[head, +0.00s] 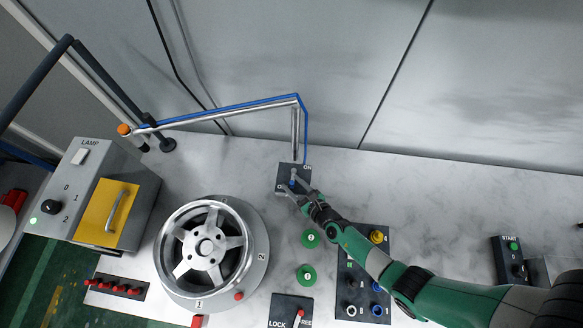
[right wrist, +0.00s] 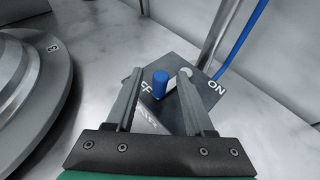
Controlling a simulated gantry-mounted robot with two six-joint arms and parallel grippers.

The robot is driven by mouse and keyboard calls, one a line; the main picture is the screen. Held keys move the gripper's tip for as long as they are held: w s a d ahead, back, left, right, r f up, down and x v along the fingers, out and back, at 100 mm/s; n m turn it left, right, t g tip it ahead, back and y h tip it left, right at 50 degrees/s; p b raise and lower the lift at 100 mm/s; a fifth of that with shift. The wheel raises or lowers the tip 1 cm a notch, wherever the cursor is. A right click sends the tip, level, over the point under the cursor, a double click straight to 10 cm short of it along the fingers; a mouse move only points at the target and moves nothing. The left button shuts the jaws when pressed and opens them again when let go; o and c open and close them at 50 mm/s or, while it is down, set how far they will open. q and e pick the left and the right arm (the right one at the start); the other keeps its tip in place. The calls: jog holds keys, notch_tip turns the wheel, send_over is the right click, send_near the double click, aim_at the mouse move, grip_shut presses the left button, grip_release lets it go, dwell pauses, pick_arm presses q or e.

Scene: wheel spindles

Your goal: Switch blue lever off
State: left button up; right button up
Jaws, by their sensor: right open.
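The blue lever (right wrist: 160,83) is a short blue-tipped handle on a dark switch plate (right wrist: 187,97) marked ON at one side, with a partly covered label at the other. In the right wrist view it stands between the two fingers of my right gripper (right wrist: 156,85), with space visible on both sides. In the head view the switch plate (head: 283,171) lies at the foot of a metal pipe, and my right gripper (head: 291,183) reaches over it from the lower right, covering part of it. My right gripper is open. My left gripper does not show.
A wheel rim (head: 206,243) on a round base stands left of the plate. A metal pipe with a blue cable (head: 305,130) rises behind the plate. Green knobs (head: 310,238) and a button panel lie in front. A lamp box (head: 86,180) is at far left.

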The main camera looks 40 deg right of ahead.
jog(key=p+v, duration=0.3)
jog(key=v, duration=0.7)
jog(key=shift+r, duration=0.15)
jog(key=shift+s, duration=0.15)
